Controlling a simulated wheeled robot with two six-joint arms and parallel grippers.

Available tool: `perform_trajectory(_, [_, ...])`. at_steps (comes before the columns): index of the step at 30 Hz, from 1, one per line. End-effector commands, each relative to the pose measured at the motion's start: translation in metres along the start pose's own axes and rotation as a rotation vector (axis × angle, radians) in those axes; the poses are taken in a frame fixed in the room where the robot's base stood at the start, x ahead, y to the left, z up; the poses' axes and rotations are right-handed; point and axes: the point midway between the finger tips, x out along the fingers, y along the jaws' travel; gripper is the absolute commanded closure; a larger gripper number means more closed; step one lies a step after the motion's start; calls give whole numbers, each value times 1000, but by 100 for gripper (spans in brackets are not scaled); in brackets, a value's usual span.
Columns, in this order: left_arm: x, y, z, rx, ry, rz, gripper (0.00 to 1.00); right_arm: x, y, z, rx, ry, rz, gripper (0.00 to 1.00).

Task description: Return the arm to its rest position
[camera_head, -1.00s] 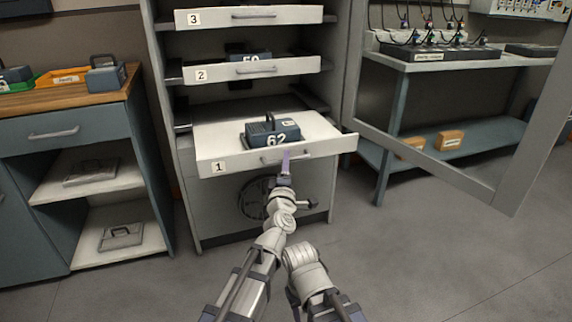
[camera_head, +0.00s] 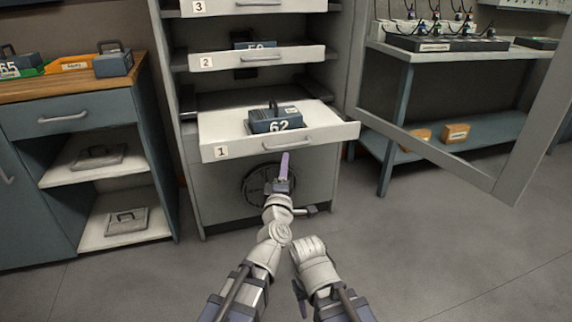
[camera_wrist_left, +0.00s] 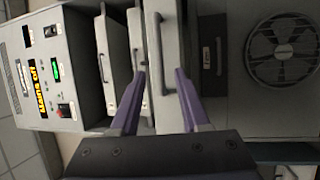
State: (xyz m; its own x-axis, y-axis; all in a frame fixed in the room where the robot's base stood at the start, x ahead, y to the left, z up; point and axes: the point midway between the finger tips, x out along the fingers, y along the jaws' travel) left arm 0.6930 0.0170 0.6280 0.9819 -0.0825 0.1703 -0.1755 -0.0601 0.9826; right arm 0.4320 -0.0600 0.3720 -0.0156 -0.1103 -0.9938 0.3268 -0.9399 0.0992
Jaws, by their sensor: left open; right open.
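My left gripper (camera_head: 284,166) is in front of the cabinet, just below the pulled-out drawer 1 (camera_head: 225,133). In the left wrist view my left gripper (camera_wrist_left: 160,98) has its purple fingers apart with nothing between them, and a drawer handle (camera_wrist_left: 162,54) shows beyond them. My left arm (camera_head: 270,245) reaches forward from the bottom of the head view. My right gripper (camera_head: 299,298) is low at the bottom, beside my right arm's wrist, seen only in part. Drawer 1 holds a dark blue box marked 62 (camera_head: 275,122).
Drawers 2 (camera_head: 290,54) and 3 (camera_head: 290,6) are above. A cabinet door frame (camera_head: 430,152) stands open on the right. A workbench (camera_head: 75,92) is on the left. A round fan grille (camera_head: 257,186) is below drawer 1. The grey floor around my arms is clear.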

Motion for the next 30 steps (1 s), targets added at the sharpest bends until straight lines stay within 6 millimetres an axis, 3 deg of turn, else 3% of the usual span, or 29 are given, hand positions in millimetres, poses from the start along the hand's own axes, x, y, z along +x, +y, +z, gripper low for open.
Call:
perform_trajectory(5, [-1,-15,9,108,-92,-58,54,0,0,0,0,0,0,50])
perform_trajectory(8, [-8,-42,18,267,-229,-155,54,0,0,0,0,0,0,50])
perform_trajectory(13, [-43,-110,17,582,-502,-388,54,0,0,0,0,0,0,50])
perform_trajectory(18, [-103,-174,-15,837,-769,-667,54,0,0,0,0,0,0,50])
perform_trajectory(21, [-140,-199,-39,932,-900,-819,54,0,0,0,0,0,0,50])
perform_trajectory(25, [-183,-217,-69,1005,-1035,-987,54,0,0,0,0,0,0,50])
perform_trajectory(30, [-232,-226,-103,1047,-1181,-1178,54,0,0,0,0,0,0,50])
